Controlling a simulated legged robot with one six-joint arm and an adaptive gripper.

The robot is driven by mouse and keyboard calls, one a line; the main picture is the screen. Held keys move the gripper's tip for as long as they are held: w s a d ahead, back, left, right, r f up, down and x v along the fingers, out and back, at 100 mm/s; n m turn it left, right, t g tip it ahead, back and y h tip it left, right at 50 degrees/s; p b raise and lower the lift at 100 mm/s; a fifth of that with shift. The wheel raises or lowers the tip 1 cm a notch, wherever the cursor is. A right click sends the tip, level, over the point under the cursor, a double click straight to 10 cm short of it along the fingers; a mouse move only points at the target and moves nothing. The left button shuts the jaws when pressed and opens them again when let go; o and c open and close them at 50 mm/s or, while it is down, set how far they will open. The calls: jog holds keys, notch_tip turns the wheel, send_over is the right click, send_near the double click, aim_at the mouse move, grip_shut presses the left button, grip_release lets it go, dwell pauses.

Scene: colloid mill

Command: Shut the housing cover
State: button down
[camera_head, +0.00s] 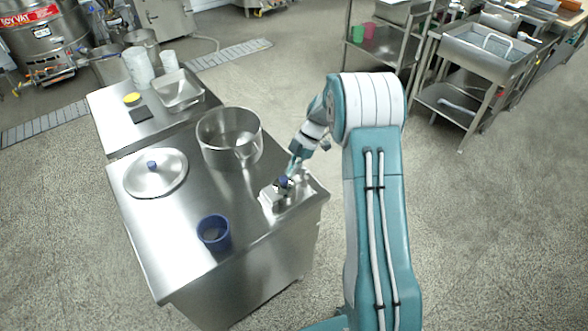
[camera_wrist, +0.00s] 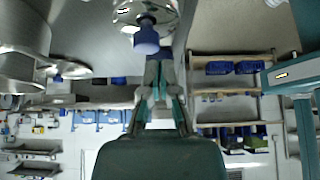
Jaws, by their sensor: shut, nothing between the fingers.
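A small steel housing (camera_head: 272,199) with a blue knob (camera_head: 283,182) sits near the right edge of the steel table; I take it to be the one with the cover. I cannot tell how far the cover stands open. In the wrist view the blue knob (camera_wrist: 146,40) shows at the top centre, in front of shiny metal (camera_wrist: 150,10). My gripper (camera_head: 293,167) is just above and behind the knob in the head view. Its fingers (camera_wrist: 159,68) are together and empty, close to the knob; I cannot tell whether they touch it.
A steel pot (camera_head: 215,150) stands left of my gripper. A round lid (camera_head: 140,180) with a blue knob lies at the table's left, and a blue cup (camera_head: 214,234) stands in front. The table (camera_head: 185,215) is bare between them.

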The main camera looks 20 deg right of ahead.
aim_at(295, 182)
jog(key=shift+w+d+f, duration=0.15)
jog(key=shift+d+f, duration=0.2)
jog(key=shift+f, duration=0.05)
jog(key=shift+w+a+f, duration=0.1)
jog(key=shift+w+f, duration=0.1)
jog(key=shift+f, duration=0.9)
jog(key=shift+d+f, duration=0.6)
jog(key=shift+w+d+f, duration=0.15)
jog(key=shift+d+f, duration=0.2)
jog(key=shift+d, duration=0.2)
jog(key=shift+a, duration=0.45)
jog(key=shift+d+f, duration=0.1)
jog(key=shift+d, duration=0.05)
